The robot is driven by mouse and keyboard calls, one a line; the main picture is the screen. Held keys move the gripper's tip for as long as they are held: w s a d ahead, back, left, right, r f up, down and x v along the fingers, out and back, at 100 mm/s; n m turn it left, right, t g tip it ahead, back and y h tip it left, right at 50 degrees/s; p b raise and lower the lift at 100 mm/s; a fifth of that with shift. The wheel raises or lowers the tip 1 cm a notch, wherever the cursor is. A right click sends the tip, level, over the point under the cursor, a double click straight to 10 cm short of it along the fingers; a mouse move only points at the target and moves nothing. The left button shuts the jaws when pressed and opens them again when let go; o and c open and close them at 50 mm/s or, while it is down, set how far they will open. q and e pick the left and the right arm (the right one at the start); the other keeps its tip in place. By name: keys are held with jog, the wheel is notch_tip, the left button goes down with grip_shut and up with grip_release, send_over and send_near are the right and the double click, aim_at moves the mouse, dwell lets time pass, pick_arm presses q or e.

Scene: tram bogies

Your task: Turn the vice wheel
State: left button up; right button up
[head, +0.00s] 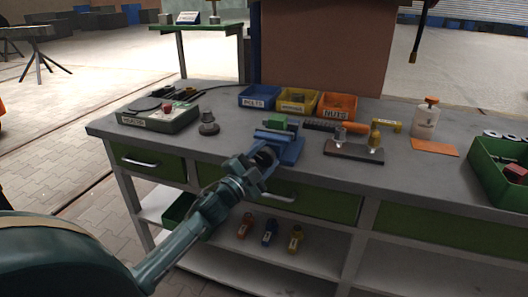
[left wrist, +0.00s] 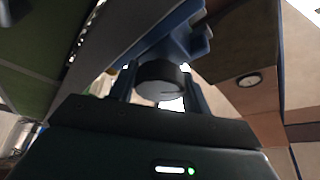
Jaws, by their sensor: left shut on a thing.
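The blue vice (head: 289,149) is fixed at the front edge of the grey workbench, with a green piece (head: 275,121) at its top. Its dark round wheel (head: 264,157) faces me at the front and is partly covered by my gripper. My left gripper (head: 258,164) reaches up from the lower left and is shut on the wheel. In the left wrist view the black wheel (left wrist: 160,82) sits between the two fingers (left wrist: 160,92), with the blue vice body (left wrist: 182,42) behind it. My right gripper is not in view.
The workbench (head: 225,150) holds blue, yellow and orange bins (head: 337,106) at the back. A grey-green box (head: 160,118) stands left, and a block with metal parts (head: 354,151) stands right of the vice. A green crate (head: 497,172) is at far right. Drawers with handles lie below.

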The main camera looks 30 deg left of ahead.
pick_arm(q)
jog(key=shift+m, duration=0.4)
jog(key=o, duration=1)
jog(key=shift+f+n+b, duration=0.25)
jog(key=shift+n+b, duration=0.15)
jog(key=n+y+b, duration=0.2)
jog(key=n+b, duration=0.1)
jog(key=n, duration=0.2)
jog(key=n+t+y+b, duration=0.1)
jog(key=n+y+b, duration=0.1)
jog(key=n+b, duration=0.2)
jog(key=n+y+b, duration=0.2)
jog(key=n+b, duration=0.1)
jog(key=n, duration=0.2)
jog(key=shift+d+f+n+t+y+b, duration=0.15)
jog(key=shift+n+t+y+b, duration=0.15)
jog(key=shift+n+y, duration=0.1)
jog(key=shift+s+n, duration=0.15)
jog(key=shift+n, duration=0.45)
jog(key=v, duration=1.2)
jog(key=shift+s+d, duration=0.15)
jog(key=shift+s, duration=0.2)
